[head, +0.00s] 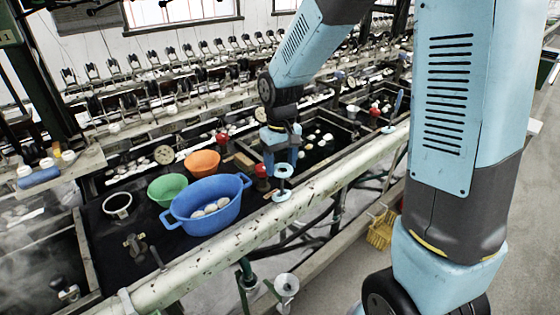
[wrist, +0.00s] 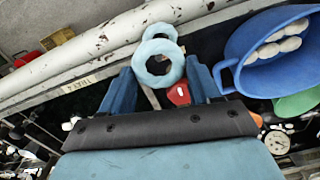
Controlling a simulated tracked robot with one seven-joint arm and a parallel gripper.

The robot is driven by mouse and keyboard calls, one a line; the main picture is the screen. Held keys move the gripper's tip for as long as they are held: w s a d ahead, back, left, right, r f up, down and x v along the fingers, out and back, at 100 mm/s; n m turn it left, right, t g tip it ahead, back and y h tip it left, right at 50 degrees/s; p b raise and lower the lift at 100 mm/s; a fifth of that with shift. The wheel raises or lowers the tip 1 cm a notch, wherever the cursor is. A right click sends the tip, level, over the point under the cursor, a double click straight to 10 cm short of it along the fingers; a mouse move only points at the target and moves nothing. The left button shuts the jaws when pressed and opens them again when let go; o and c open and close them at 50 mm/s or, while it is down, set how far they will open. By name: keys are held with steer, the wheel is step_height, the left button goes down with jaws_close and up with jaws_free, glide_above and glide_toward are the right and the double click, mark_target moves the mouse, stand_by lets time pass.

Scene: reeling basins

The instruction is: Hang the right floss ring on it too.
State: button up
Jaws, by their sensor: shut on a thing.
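My gripper (head: 283,155) is shut on a pale blue floss ring (head: 284,171), held just above the long pale pipe. In the wrist view my gripper (wrist: 160,75) has a finger on each side of this ring (wrist: 157,63). A second pale blue ring (head: 283,195) is below it, at the pipe's edge; it also shows just beyond the held ring in the wrist view (wrist: 160,33). A thin dark upright (head: 282,184) shows between the two rings. I cannot tell whether the held ring is around it.
A blue basin (head: 212,222) with pale cocoons stands left of my gripper, with green (head: 167,190) and orange (head: 202,163) bowls behind. A red pot (head: 262,171) is close to the fingers. The pale pipe (head: 225,243) runs along the front. A yellow basket (head: 381,230) is below.

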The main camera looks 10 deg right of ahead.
steer(key=shift+s+f, duration=0.1)
steer(key=shift+f, duration=1.75)
steer(key=shift+f, duration=0.1)
steer(key=o, duration=0.8)
steer(key=shift+o, duration=0.2)
step_height(320, 180, up, 14)
steer(key=shift+w+f, duration=0.15)
steer(key=shift+w, duration=0.15)
